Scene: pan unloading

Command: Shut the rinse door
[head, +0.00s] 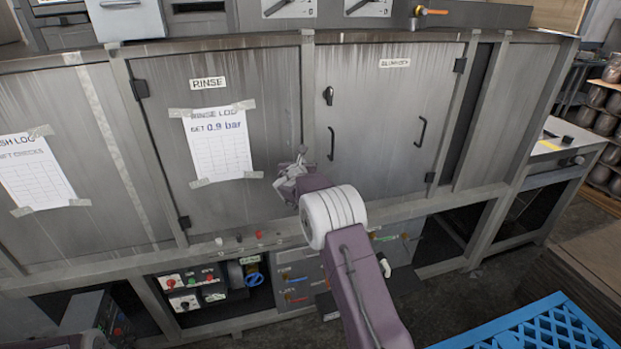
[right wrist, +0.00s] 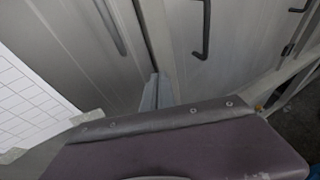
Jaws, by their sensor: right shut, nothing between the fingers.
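The rinse door (head: 265,100) is a grey metal panel with a RINSE label and hinges on its left side. It looks flush or nearly flush with its frame; I cannot tell whether it is latched. In the right wrist view the rinse door (right wrist: 70,55) is on the left, with a dark line along its right edge. My right gripper (head: 301,155) is shut and empty, in front of the door's lower right edge. In the right wrist view its fingers (right wrist: 155,92) point at that edge; contact is unclear. My left gripper is out of view.
A paper log sheet (head: 218,145) is taped to the rinse door. A second door (head: 385,105) with a dark handle stands to the right, looking closed. Below are control boxes (head: 190,285) and a blue crate (head: 545,325) at the lower right.

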